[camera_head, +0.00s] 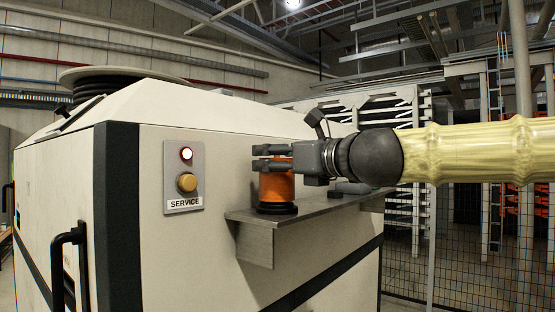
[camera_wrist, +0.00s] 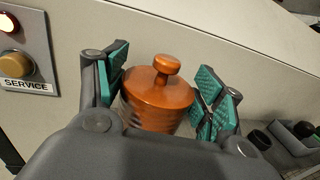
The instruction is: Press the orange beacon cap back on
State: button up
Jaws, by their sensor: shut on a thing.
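The orange beacon cap (camera_head: 277,185) stands upright above a black round base (camera_head: 277,209) on the metal shelf (camera_head: 300,210). Cap and base look in contact, but I cannot tell whether the cap is fully seated. My gripper (camera_head: 270,157) comes in from the right and is shut on the upper part of the cap. In the wrist view the cap (camera_wrist: 157,108), with a small knob on top, sits between the teal finger pads. The base is hidden in that view.
The shelf is fixed to a cream cabinet (camera_head: 215,245). A SERVICE panel (camera_head: 185,205) with a lit lamp (camera_head: 186,154) and an amber button (camera_head: 187,182) is left of the cap. Dark small objects (camera_wrist: 260,139) lie on the shelf to the right. A mesh fence (camera_head: 470,260) stands behind.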

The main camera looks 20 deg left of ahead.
jog(key=shift+f+b, duration=0.55)
jog(key=shift+b, duration=0.15)
dwell(1.6)
dwell(0.4)
jog(key=o, duration=1.2)
jog(key=shift+c, duration=0.2)
jog(key=shift+o, duration=0.8)
jog(key=shift+d, duration=0.1)
jog(key=v, duration=1)
jog(key=shift+p, duration=0.35)
jog(key=shift+r, duration=0.15)
